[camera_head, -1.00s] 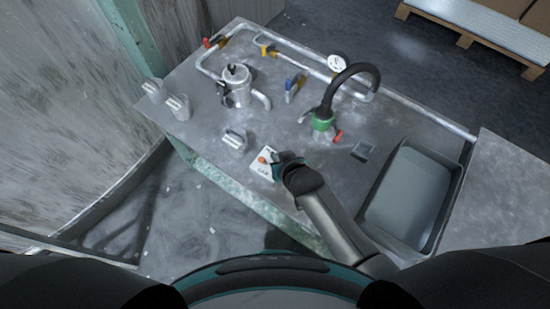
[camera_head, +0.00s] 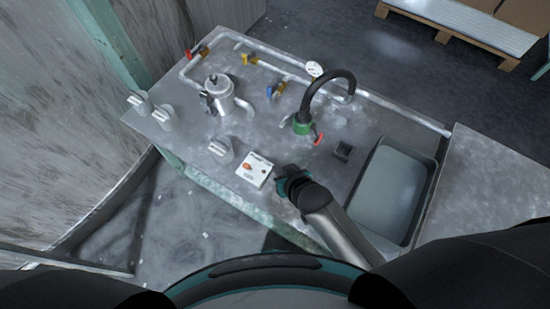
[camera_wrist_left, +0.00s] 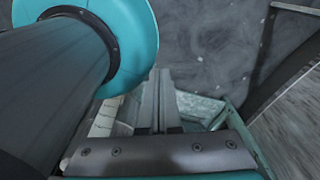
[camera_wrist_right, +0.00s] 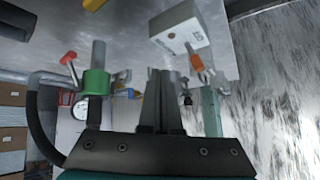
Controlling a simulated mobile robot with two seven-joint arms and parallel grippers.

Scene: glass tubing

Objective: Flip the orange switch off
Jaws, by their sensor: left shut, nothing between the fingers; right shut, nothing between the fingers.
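A white switch box (camera_head: 254,172) with dark lettering lies on the metal workbench (camera_head: 222,178) near its front edge. Its orange switch (camera_head: 247,166) sits on the left side of the top face; I cannot tell which way it is set. My right gripper (camera_head: 279,184) is shut and empty, just right of the box and apart from it. The right wrist view shows the box (camera_wrist_right: 180,30) and orange switch (camera_wrist_right: 196,62) beyond the shut fingers (camera_wrist_right: 161,76). My left gripper (camera_wrist_left: 159,76) is shut and empty in the left wrist view, away from the bench top.
A grey cup (camera_head: 221,150) stands left of the box. A green-based black faucet (camera_head: 303,124) with a red handle and a grey basin (camera_head: 388,195) are to the right. A metal pot (camera_head: 220,95) and pipes with coloured valves are behind. Bench between box and faucet is clear.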

